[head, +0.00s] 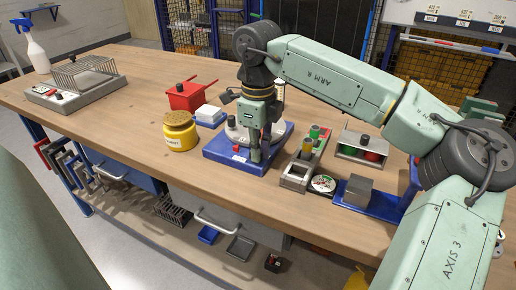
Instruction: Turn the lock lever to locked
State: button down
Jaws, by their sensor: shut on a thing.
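The rotary jig has a blue base (216,151) and stands near the front edge of the wooden table. Grey and white parts sit on top of it, with a small red part (237,147) at the front left. My gripper (256,157) points down over the front middle of the jig, just right of the red part. Its fingers are shut on what seems to be the lock lever, which they mostly hide. The lever's exact angle cannot be made out.
A yellow jar (180,137) and a red box (187,97) stand left of the jig. Bare table lies in front.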

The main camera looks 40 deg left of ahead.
jog(key=c, duration=1.7)
grip_release()
jog(key=shift+r, duration=0.1)
notch_tip(320, 180, up, 12)
